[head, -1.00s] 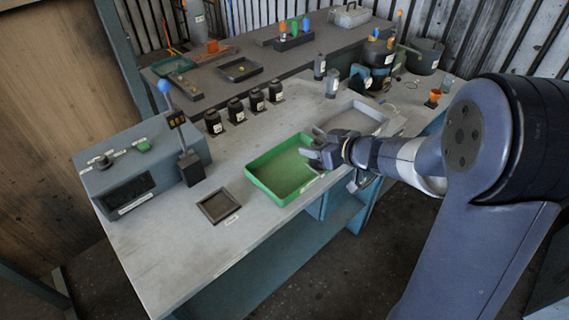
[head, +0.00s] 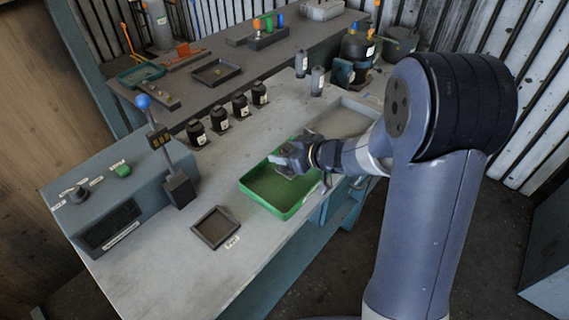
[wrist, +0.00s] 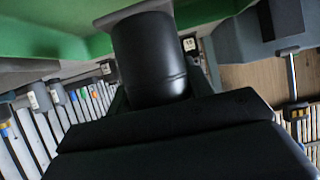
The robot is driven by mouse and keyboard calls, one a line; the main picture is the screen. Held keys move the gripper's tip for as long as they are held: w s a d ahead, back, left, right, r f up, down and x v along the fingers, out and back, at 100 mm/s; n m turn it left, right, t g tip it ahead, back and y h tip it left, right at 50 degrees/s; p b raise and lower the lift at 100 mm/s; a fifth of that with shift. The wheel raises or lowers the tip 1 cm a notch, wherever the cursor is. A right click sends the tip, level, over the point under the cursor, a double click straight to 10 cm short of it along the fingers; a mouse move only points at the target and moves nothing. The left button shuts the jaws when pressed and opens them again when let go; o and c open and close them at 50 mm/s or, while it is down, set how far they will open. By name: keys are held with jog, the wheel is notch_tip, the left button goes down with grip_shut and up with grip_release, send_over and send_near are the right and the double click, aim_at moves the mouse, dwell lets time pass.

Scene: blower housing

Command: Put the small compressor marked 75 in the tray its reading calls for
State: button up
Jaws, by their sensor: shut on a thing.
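My gripper (head: 286,160) is above the far side of the green tray (head: 268,186) in the head view. In the wrist view my gripper is shut on a small black cylindrical compressor (wrist: 150,58) with a grey plate at one end. No number can be read on its visible side. In the head view the held compressor is mostly hidden by the gripper. The tray's green surface (wrist: 40,30) fills the upper left of the wrist view, close to the compressor; I cannot tell whether they touch. The tray floor looks empty.
Several black compressors (head: 219,120) stand in a row behind the green tray. A small dark tray (head: 215,228) lies to the left, a grey tray (head: 347,116) to the right. A grey console (head: 120,205) and a blue-knobbed post (head: 160,140) stand on the left.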

jog(key=shift+f+b, duration=0.35)
jog(key=shift+f, duration=1.35)
jog(key=shift+f, duration=0.2)
jog(key=o, duration=1.4)
jog(key=shift+r, duration=0.1)
jog(key=shift+s+d+r, duration=0.1)
jog(key=shift+r, duration=0.05)
jog(key=p+v, duration=0.1)
jog(key=v, duration=1)
jog(key=shift+s+d+r, duration=0.15)
jog(key=shift+s+d, duration=0.05)
jog(key=shift+d, duration=0.05)
